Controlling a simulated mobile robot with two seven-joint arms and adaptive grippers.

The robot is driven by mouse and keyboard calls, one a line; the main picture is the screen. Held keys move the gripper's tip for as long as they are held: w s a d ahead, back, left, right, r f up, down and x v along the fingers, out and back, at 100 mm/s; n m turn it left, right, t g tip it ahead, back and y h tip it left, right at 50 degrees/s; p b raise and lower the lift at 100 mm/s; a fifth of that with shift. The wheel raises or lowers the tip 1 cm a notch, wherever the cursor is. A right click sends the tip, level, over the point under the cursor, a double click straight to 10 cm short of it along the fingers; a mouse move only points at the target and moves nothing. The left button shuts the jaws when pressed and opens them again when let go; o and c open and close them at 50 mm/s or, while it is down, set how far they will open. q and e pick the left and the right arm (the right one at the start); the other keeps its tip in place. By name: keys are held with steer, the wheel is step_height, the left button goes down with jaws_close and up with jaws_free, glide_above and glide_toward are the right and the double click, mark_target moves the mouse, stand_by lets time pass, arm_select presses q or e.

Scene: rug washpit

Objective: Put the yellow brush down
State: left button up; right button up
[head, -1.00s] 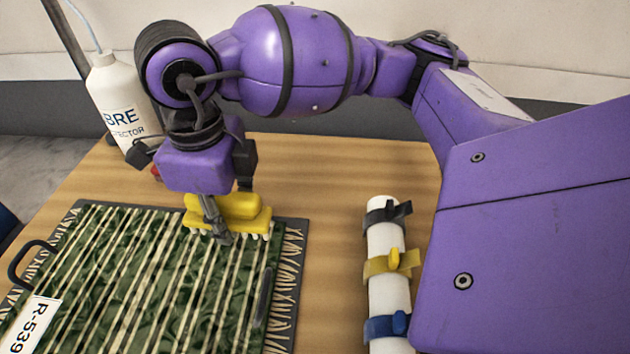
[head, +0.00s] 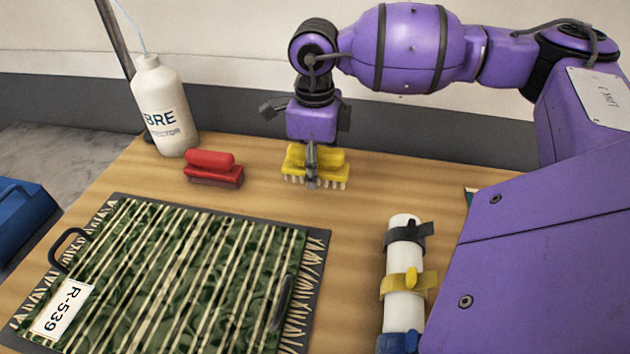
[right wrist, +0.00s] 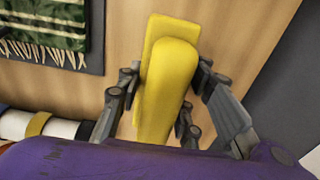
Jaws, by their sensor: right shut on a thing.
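The yellow brush (head: 330,163) is in my right gripper (head: 311,180), bristles down, over the bare wood behind the rug. I cannot tell whether its bristles touch the table. In the right wrist view the yellow brush (right wrist: 165,80) lies between the fingers of my right gripper (right wrist: 167,90), which are shut on its handle. My left gripper is not in view.
A green striped rug (head: 190,270) lies on a dark board with handles at the front left. A red brush (head: 213,168) and a white bottle (head: 165,110) stand at the back left. A white roll with straps (head: 404,262) lies at the right. Bare wood surrounds the yellow brush.

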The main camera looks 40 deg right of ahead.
mark_target(315, 195)
steer(key=shift+f, duration=2.4)
steer(key=o, duration=1.1)
steer(key=shift+w+a+r, duration=0.1)
steer(key=shift+a+r, duration=0.1)
steer(key=shift+r, duration=1.15)
steer(key=shift+s+a+r, duration=0.1)
steer(key=shift+a+r, duration=0.05)
steer(key=shift+r, duration=1.15)
steer(key=shift+w+a+r, duration=0.1)
steer(key=shift+a+r, duration=0.1)
steer(key=shift+r, duration=1.15)
